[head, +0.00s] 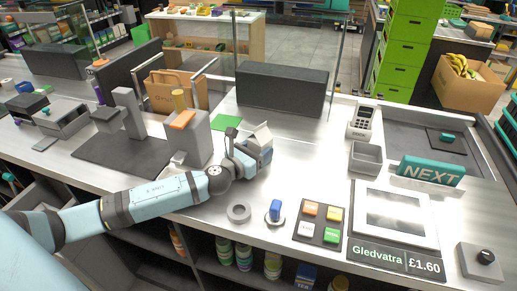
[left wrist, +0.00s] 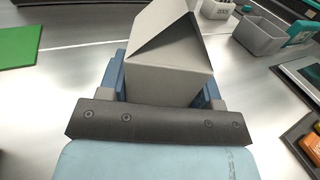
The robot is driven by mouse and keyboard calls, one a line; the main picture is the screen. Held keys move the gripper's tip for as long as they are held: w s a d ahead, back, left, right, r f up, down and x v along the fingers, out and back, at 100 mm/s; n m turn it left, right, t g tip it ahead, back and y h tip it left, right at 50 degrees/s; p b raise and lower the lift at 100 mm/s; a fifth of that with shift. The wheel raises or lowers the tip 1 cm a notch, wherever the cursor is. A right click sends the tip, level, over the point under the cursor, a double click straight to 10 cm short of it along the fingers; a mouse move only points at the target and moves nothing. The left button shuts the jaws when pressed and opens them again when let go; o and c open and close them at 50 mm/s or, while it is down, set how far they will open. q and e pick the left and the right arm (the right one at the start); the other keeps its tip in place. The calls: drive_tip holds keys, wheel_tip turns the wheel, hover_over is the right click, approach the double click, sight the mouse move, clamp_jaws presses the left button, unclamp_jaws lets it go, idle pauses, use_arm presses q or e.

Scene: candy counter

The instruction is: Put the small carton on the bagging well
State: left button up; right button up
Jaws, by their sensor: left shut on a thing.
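The small carton (head: 262,134) is pale grey with a gabled top. My left gripper (head: 258,154) is shut on it, over the middle of the steel counter. In the left wrist view the carton (left wrist: 168,72) stands between the two blue fingers, its peaked top pointing away from the palm. I cannot tell whether its base touches the counter. A sunken dark grey area (head: 398,122) at the right, past the card reader, looks like the bagging well. A black mat with a small teal item lies in it. My right gripper is not in view.
Between carton and well stand a card reader (head: 360,122), a grey bin (head: 366,158) and a teal NEXT sign (head: 431,171). A dark block (head: 281,89) stands behind. A tape ring (head: 238,213), blue-handled stamp (head: 275,211) and button pad (head: 319,222) are in front.

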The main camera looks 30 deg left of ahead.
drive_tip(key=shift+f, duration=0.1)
use_arm(q)
drive_tip(key=o, duration=1.2)
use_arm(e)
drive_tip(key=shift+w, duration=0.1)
use_arm(q)
drive_tip(key=shift+f, duration=0.1)
drive_tip(key=s, duration=0.4)
drive_tip(key=s+a+b, duration=0.1)
drive_tip(key=s, duration=0.3)
drive_tip(key=s+a, duration=0.1)
drive_tip(key=s, duration=0.3)
drive_tip(key=shift+s+a, duration=0.15)
drive_tip(key=shift+s, duration=0.65)
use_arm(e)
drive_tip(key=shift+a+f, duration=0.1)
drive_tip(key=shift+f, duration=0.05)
